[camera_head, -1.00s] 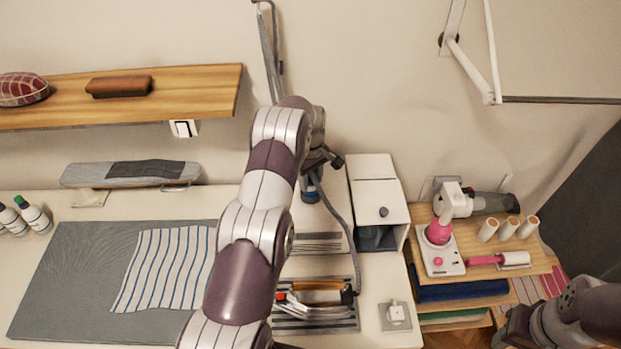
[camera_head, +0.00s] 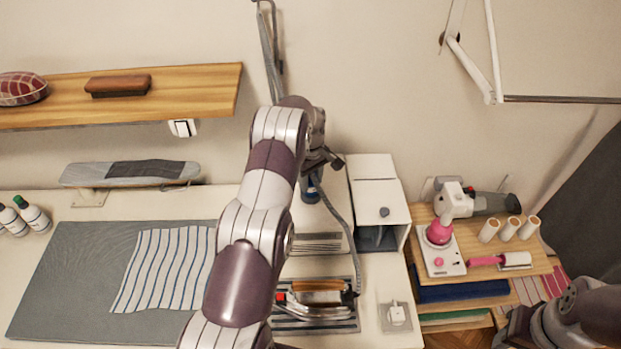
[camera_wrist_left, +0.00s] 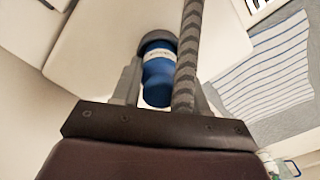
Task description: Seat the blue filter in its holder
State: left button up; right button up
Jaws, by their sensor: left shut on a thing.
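The blue filter (camera_wrist_left: 158,78) is a blue cylinder with a pale label band and a dark grey round end. My left gripper (camera_wrist_left: 156,92) is shut on it, one finger on each side. In the head view a small piece of the blue filter (camera_head: 312,190) shows below my left gripper (camera_head: 318,160), over the white unit (camera_head: 335,205) behind the iron. My left arm covers much of that area. I cannot make out the holder, nor whether the filter touches anything below. Only part of my right arm shows at the lower right; its gripper is not in view.
An iron (camera_head: 318,297) rests on a striped pad, its hose rising beside my left gripper. A white box (camera_head: 378,195) with a knob stands to the right. A grey mat (camera_head: 60,270) with striped cloth (camera_head: 165,270) lies left. A wooden side shelf (camera_head: 480,245) holds several small items.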

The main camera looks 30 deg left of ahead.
pick_arm(q)
jog(key=shift+f+b, duration=0.3)
jog(key=shift+f, duration=0.15)
jog(key=o, duration=0.8)
jog(key=shift+s+r+p, duration=0.1)
jog(key=shift+r+p, duration=3.25)
jog(key=shift+r, duration=2.2)
